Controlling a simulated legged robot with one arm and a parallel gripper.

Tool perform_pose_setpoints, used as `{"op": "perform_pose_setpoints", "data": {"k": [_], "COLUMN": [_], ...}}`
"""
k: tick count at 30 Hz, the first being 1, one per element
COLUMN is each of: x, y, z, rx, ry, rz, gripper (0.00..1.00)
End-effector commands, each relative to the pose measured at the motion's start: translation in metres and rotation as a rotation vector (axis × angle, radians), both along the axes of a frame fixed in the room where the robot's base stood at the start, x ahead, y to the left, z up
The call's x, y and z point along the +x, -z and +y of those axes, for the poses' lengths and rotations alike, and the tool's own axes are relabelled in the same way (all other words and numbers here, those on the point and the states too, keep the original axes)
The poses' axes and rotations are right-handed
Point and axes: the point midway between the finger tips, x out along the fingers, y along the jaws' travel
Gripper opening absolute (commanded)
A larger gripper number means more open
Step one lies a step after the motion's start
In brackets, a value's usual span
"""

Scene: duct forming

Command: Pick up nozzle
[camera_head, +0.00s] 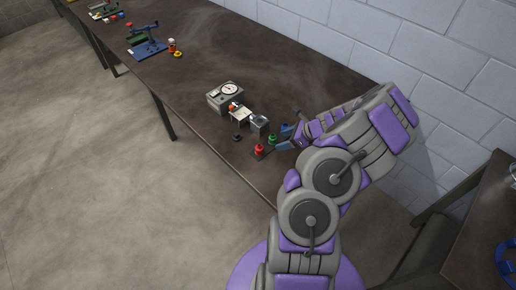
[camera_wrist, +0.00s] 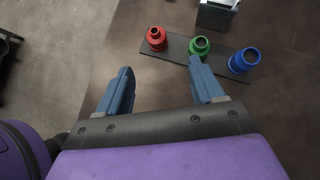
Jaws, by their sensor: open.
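Three nozzles stand upright in a row on a dark flat strip (camera_wrist: 178,48) in the wrist view: a red nozzle (camera_wrist: 156,39), a green nozzle (camera_wrist: 200,45) and a blue nozzle (camera_wrist: 244,60). My gripper (camera_wrist: 160,72) is open, with nothing between its blue fingers. In the picture, its right fingertip lies just below the green nozzle and overlaps its lower edge; I cannot tell if they touch. The red nozzle shows above the gap between the fingers. The head view also shows the red nozzle (camera_head: 259,149) and the green nozzle (camera_head: 272,139) beside my gripper (camera_head: 286,138).
A grey device with a round dial (camera_head: 226,95) and a small grey box (camera_head: 260,123) stand on the long dark table (camera_head: 290,70) near the nozzles. A blue stand (camera_head: 147,46) is farther along. A white brick wall (camera_head: 350,35) runs behind. The table's middle is clear.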

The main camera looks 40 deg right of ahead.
Motion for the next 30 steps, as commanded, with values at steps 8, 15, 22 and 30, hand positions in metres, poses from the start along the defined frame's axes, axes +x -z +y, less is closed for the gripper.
{"op": "perform_pose_setpoints", "data": {"k": [8, 15, 22, 30], "x": [0.035, 0.052, 0.063, 0.083], "y": [0.043, 0.061, 0.074, 0.096], "z": [0.020, 0.026, 0.037, 0.050], "rx": [0.003, 0.002, 0.002, 0.001], "ry": [-0.005, -0.003, -0.006, -0.005], "rz": [0.002, 0.000, 0.000, -0.001], "gripper": [0.67, 0.67, 0.67, 0.67]}}
